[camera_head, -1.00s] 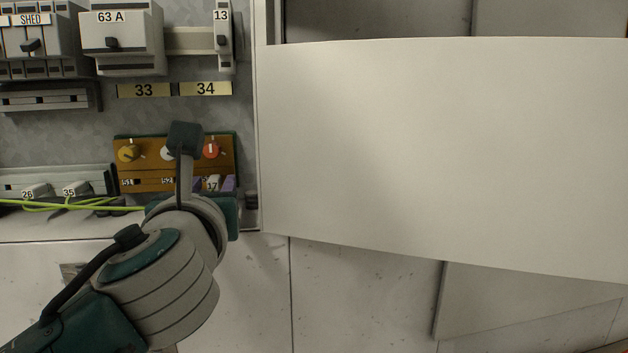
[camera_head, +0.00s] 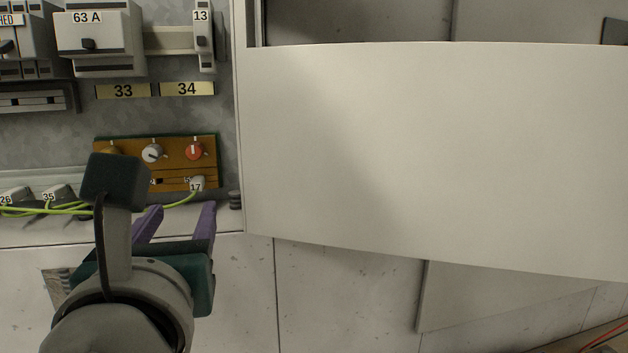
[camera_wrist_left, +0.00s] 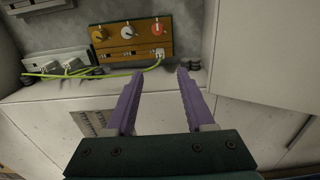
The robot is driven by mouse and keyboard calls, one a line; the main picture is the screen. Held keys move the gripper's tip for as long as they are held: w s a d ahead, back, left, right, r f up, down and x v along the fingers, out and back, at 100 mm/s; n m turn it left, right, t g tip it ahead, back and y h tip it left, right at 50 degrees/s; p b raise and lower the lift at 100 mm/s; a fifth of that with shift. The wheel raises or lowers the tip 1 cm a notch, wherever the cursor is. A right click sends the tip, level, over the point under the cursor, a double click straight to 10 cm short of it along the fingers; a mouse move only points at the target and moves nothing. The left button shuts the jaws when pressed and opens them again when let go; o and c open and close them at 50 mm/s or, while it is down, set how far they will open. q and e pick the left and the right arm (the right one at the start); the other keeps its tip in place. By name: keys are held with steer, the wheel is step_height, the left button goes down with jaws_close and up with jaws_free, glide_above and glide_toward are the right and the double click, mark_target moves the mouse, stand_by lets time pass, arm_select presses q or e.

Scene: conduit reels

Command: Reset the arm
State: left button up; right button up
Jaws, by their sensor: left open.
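My left gripper (camera_head: 176,225) is open and empty, with purple fingers pointing toward the panel, below the orange-brown board. In the left wrist view the gripper (camera_wrist_left: 156,90) shows both fingers spread, with nothing between them. The board (camera_head: 176,172) carries a yellow, a white and a red knob. A white plug marked 17 (camera_head: 196,185) sits at the board's lower right, with a yellow-green wire running from it. It also shows in the left wrist view (camera_wrist_left: 159,54), beyond the fingertips and apart from them. My left arm hides part of the board and wire in the head view. My right gripper is not in view.
A large pale door panel (camera_head: 430,150) stands open at right. Connectors 26 and 35 (camera_head: 57,194) sit at left with the yellow-green wire. Breakers, including one marked 63 A (camera_head: 98,42), are above. Pale cabinet fronts (camera_head: 330,300) lie below.

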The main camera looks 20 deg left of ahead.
arm_select(q)
steer(key=s+a+r+n+g+h+p, duration=0.25)
steer(key=s+n+g+p, duration=0.55)
steer(key=n+p, duration=0.7)
steer(key=s+d+r+n+g+h+p, duration=0.2)
steer(key=s+d+r+n+h+p, duration=0.1)
steer(key=s+d+n+p, duration=0.25)
steer(key=s+d+r+n+g+h+p, duration=0.2)
steer(key=s+d+r+n+h+p, duration=0.15)
steer(key=s+n, duration=0.4)
step_height(320, 180, up, 36)
steer(key=p, duration=3.6)
steer(key=shift+w+a+f, duration=0.2)
steer(key=shift+w+a, duration=0.2)
steer(key=shift+w, duration=0.05)
